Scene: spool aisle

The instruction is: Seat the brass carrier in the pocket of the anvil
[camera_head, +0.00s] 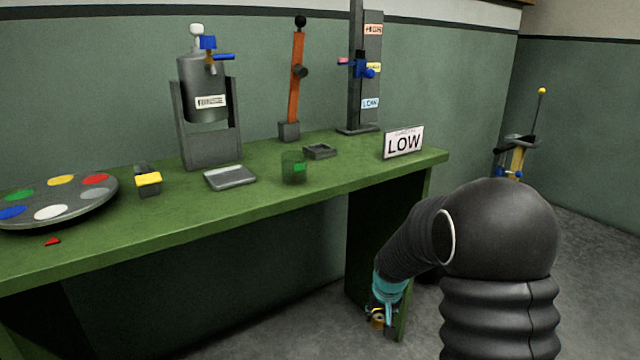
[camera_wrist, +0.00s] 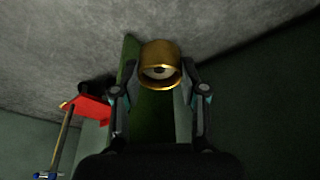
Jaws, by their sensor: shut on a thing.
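The brass carrier (camera_wrist: 160,52) is a short brass cylinder with a pale inner face and a dark centre. It sits between the fingertips of my gripper (camera_wrist: 160,80), which is shut on it in the wrist view. In the head view my gripper (camera_head: 382,312) is low beside the right end of the green bench, below its top, with a bit of the brass carrier (camera_head: 378,322) showing. A small grey block with a square recess (camera_head: 319,151) lies on the bench; I cannot tell for sure whether it is the anvil.
A stand (camera_head: 515,155) is behind right.

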